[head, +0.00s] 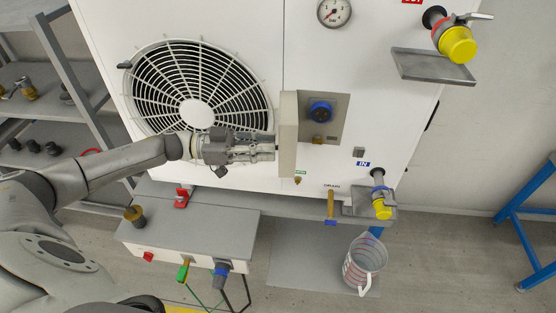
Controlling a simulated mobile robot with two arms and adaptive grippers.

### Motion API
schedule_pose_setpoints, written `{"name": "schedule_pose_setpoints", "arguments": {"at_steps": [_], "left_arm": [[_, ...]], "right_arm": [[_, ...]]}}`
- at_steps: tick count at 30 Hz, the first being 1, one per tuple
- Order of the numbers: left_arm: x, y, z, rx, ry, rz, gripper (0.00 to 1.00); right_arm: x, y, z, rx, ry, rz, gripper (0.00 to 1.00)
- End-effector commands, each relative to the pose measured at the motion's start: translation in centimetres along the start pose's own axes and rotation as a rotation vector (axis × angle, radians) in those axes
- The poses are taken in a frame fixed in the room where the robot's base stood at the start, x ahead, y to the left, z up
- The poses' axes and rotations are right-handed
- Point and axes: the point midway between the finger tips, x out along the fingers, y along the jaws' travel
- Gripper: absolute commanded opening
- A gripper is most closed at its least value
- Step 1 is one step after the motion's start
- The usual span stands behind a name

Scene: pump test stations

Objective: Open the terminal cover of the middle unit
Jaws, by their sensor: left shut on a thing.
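The white unit (330,170) fills the middle of the head view, with a round fan grille on its left. Its terminal cover (288,135), a pale flat panel, stands out from the front, seen nearly edge-on. To its right a grey terminal plate (338,105) with a blue round connector (321,110) and a small brass fitting is exposed. My left gripper (272,148) reaches in from the left and is shut on the cover at its left side; the exact grip point is hard to see. My right gripper is not in view.
A grey bench box (190,225) with plugs and cables stands below my left arm. A yellow-capped valve (457,45) and drip tray jut out at upper right; another yellow-capped IN valve (382,210) is lower. A clear jug (364,262) stands below. Shelves are left, a blue frame right.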

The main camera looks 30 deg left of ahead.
Motion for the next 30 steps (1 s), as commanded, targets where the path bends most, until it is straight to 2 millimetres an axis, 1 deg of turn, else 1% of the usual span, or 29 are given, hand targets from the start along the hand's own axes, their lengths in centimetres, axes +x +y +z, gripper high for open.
{"name": "schedule_pose_setpoints", "arguments": {"at_steps": [1, 4, 9, 16, 28, 29, 30], "left_arm": [[-0.3, -0.4, 0.5, 0.008, 0.000, 0.026, 0.00], [-0.8, -0.7, 0.5, 0.005, 0.000, 0.074, 0.00], [-1.3, -1.1, 0.3, 0.003, 0.001, 0.134, 0.00], [-1.6, -1.3, 0.1, 0.000, 0.000, 0.172, 0.00], [-1.6, -1.3, 0.1, 0.000, 0.001, 0.177, 0.00], [-1.6, -1.3, 0.1, 0.000, 0.001, 0.177, 0.22], [-1.6, -1.3, 0.1, 0.000, 0.001, 0.177, 0.28]], "right_arm": [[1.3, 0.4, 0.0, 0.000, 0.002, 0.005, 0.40], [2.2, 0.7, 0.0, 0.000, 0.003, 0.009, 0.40], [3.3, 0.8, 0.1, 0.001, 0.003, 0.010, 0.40], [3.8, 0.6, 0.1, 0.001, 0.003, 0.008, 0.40], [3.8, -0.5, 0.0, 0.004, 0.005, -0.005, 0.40], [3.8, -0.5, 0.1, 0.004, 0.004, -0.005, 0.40], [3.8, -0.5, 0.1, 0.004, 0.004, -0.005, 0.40]]}}
